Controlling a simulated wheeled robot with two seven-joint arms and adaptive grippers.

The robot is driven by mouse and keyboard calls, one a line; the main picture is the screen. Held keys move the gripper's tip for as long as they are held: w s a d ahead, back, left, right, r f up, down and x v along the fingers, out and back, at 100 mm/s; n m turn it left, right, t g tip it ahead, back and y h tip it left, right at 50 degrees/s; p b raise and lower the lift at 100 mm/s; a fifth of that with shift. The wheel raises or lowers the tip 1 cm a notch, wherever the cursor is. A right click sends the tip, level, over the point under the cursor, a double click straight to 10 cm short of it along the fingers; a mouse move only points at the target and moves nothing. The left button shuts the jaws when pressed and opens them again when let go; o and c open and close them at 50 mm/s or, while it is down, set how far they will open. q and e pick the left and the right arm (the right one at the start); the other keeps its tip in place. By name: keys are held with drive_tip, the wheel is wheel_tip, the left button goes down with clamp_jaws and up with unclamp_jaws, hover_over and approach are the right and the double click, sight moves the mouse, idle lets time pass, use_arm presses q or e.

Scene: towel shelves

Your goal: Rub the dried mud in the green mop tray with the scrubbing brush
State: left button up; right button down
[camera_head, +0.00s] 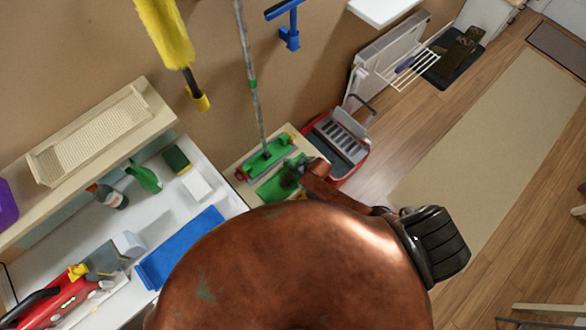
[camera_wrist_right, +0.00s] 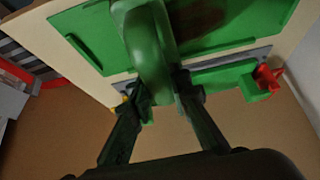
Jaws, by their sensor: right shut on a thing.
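The green mop tray (camera_head: 277,188) lies on a pale board beside the white counter in the head view, partly hidden by my right arm. In the right wrist view the tray (camera_wrist_right: 88,38) fills the top. My right gripper (camera_wrist_right: 163,92) is shut on the green scrubbing brush (camera_wrist_right: 152,60), whose curved body stands between its fingers over the tray. In the head view my right gripper (camera_head: 297,171) is small and dark at the tray's right end. A dark brown patch, seemingly the dried mud (camera_wrist_right: 272,62), shows at the tray's right. Brush contact is hidden. My left gripper is out of view.
A green flat mop (camera_head: 266,158) with an upright pole stands just behind the tray. A red and grey bucket (camera_head: 338,140) is close on the right. Floor at right is open.

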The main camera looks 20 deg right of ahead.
drive_tip(key=shift+w+d+f, duration=0.1)
drive_tip(key=shift+w+d, duration=0.1)
drive_tip(key=shift+d, duration=0.7)
drive_tip(key=shift+w+d, duration=0.15)
drive_tip(key=shift+d, duration=0.7)
wheel_tip(320, 180, up, 6)
drive_tip(key=p, duration=0.5)
drive_tip(key=shift+w+a, duration=0.1)
drive_tip(key=shift+w, duration=0.05)
wheel_tip(320, 180, up, 3)
drive_tip(key=p, duration=0.3)
